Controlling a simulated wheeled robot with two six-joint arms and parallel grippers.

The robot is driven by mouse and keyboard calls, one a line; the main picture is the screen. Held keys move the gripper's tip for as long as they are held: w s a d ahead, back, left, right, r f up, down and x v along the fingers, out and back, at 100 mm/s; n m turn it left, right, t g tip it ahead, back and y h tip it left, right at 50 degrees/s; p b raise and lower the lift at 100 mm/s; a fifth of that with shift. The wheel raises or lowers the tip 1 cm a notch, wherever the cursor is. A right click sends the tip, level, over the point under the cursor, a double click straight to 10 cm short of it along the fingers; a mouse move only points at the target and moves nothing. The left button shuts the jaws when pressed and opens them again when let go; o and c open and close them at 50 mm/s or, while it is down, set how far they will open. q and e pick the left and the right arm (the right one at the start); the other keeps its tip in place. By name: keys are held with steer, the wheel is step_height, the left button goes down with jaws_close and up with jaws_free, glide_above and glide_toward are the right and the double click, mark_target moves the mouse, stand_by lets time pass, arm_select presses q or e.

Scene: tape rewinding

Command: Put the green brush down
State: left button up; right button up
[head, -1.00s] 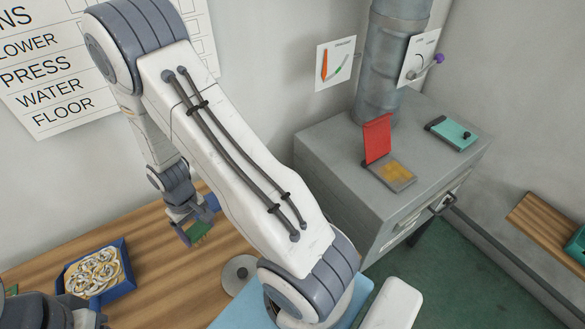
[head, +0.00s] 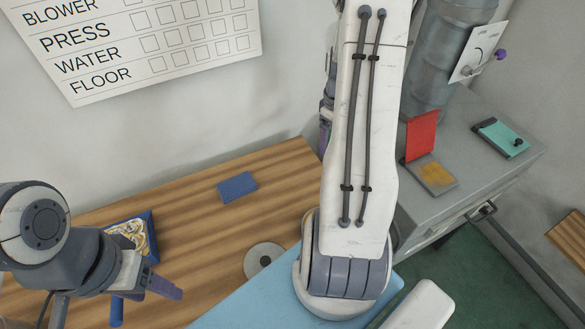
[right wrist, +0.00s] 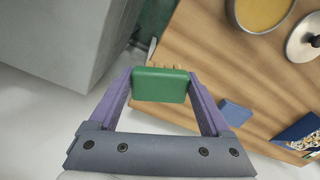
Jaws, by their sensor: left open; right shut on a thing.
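The green brush (right wrist: 160,86) is clamped between the purple fingers of my right gripper (right wrist: 161,92) in the right wrist view. Its green block faces the camera, and a little of its tan bristles shows behind. The brush is held in the air beside the wooden table. In the head view my right arm hides the brush and most of that gripper. My left gripper (head: 144,285) is open at the lower left of the head view, in front of the blue box. I cannot tell whether the blue upright piece under it is a separate thing.
The wooden table (head: 195,225) bears a blue pad (head: 237,187), a blue box (head: 151,222) of coiled pieces and a grey disc (head: 264,261). The table's middle is clear around the pad. A grey cabinet (head: 490,190) stands to the right with a red-lidded case (head: 421,137).

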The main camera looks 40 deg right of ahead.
steer(key=w+a+f+p, duration=0.1)
steer(key=w+a+f, duration=0.1)
steer(key=a, duration=0.1)
steer(key=w+a+f+p, duration=0.1)
steer(key=w+a+f, duration=0.1)
steer(key=w+a+f+p, duration=0.1)
steer(key=w+a+f, duration=0.1)
steer(key=a, duration=0.1)
steer(key=shift+w+a+f, duration=0.25)
steer(key=shift+w+a, duration=0.05)
step_height(320, 180, down, 4)
steer(key=shift+r+p, duration=0.2)
steer(key=shift+p, duration=0.65)
steer(key=shift+w+f, duration=0.1)
steer(key=shift+f, duration=0.15)
steer(key=shift+f, duration=0.2)
steer(key=o, duration=1)
